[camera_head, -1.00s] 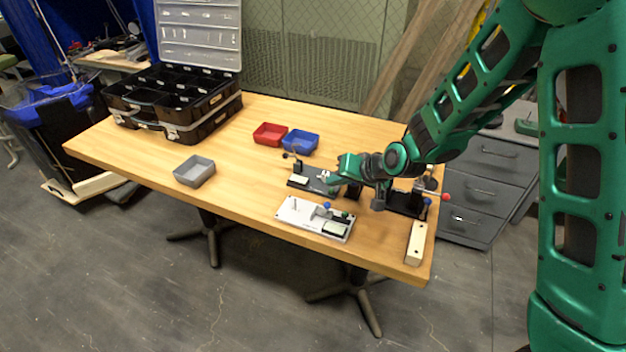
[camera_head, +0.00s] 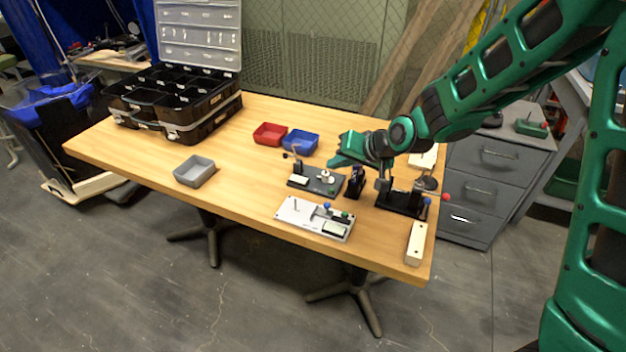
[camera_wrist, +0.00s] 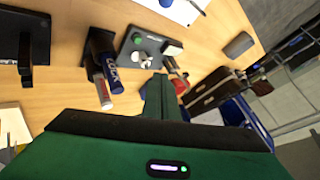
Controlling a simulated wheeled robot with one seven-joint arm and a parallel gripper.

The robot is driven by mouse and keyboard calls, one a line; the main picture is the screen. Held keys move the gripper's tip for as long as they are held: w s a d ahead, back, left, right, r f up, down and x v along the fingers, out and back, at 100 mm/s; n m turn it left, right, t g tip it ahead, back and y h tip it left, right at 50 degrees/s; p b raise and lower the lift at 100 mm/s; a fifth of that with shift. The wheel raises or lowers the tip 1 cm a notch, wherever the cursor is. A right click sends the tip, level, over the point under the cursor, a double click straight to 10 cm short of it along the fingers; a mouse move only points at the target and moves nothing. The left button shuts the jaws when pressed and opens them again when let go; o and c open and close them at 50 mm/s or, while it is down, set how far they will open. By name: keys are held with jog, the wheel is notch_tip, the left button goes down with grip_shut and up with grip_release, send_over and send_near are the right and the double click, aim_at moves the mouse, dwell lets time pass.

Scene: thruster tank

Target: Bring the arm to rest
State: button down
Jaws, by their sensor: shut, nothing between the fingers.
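My green arm reaches in from the right over the wooden table (camera_head: 240,178) in the head view. My gripper (camera_head: 338,160) is shut and empty, above the table just behind a dark fixture plate (camera_head: 312,184) with small parts on it. The gripper appears apart from everything on the table. In the wrist view the shut fingers (camera_wrist: 158,92) point toward the same dark plate (camera_wrist: 140,44), which carries a green button and a light round part.
A white fixture board (camera_head: 300,219), a black stand (camera_head: 402,204) and a pale block (camera_head: 415,243) lie near the table's right end. Red (camera_head: 270,134), blue (camera_head: 300,142) and grey (camera_head: 194,171) bins and a black organizer case (camera_head: 180,95) stand farther left. Grey drawers (camera_head: 492,180) stand beyond the table.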

jog(key=shift+d, duration=0.1)
jog(key=s+d+r+g+h, duration=0.1)
jog(key=s+d+r+h, duration=0.15)
jog(key=s+d, duration=0.5)
jog(key=s+d+r+h, duration=0.2)
jog(key=s+d+r, duration=0.2)
jog(key=d, duration=0.7)
jog(key=s+d+r+g+h, duration=0.1)
jog(key=s+d+r+h, duration=0.1)
jog(key=s+d+r, duration=0.5)
jog(key=s+d+f+m+g, duration=0.2)
jog(key=s+d+m, duration=0.1)
jog(key=s+d, duration=0.3)
jog(key=s+d+f+m+g, duration=0.2)
jog(key=s+d+f+m, duration=0.1)
jog(key=s+d, duration=0.4)
jog(key=s, duration=0.3)
jog(key=shift+s+m+g, duration=0.3)
jog(key=shift+s, duration=0.1)
jog(key=shift+w+f, duration=0.3)
jog(key=shift+w, duration=0.35)
